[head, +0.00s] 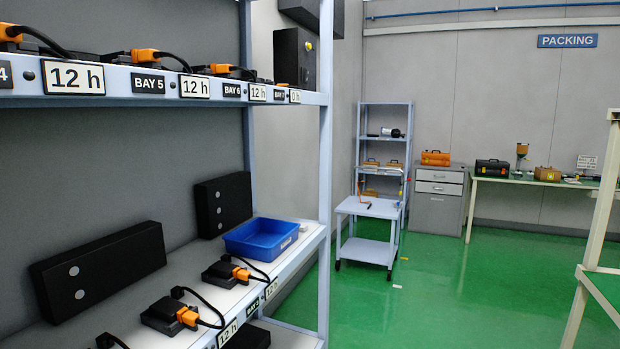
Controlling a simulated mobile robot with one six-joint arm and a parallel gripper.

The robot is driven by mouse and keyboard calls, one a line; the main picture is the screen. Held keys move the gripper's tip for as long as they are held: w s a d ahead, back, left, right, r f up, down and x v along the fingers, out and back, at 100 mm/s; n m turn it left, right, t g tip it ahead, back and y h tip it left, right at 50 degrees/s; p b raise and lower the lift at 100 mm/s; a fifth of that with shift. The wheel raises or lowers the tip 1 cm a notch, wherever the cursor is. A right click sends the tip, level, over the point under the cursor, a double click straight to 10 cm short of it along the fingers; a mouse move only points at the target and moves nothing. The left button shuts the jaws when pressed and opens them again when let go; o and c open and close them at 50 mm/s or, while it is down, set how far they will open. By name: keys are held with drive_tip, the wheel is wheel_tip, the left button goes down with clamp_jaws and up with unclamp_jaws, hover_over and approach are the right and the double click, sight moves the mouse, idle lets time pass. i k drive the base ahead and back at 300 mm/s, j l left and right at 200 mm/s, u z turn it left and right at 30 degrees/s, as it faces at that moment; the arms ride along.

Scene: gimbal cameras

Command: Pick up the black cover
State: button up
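Two black slab-like pieces stand on the left rack's lower shelf, and I cannot tell whether either is the black cover. The longer black slab (115,268) leans against the back panel, with two grey round spots on its left end. A black box (294,57) is at the wall behind the rack's upper right. My gripper is not in view.
The blue bin (246,249) sits at the lower shelf's far end. Black devices with orange plugs and cables (163,314) line the shelf front. A blue-grey rack post (325,150) stands at the right end. Green floor (450,290) is open before a cart (368,208).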

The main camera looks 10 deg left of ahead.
sight(245, 76)
drive_tip(key=i, duration=2.25)
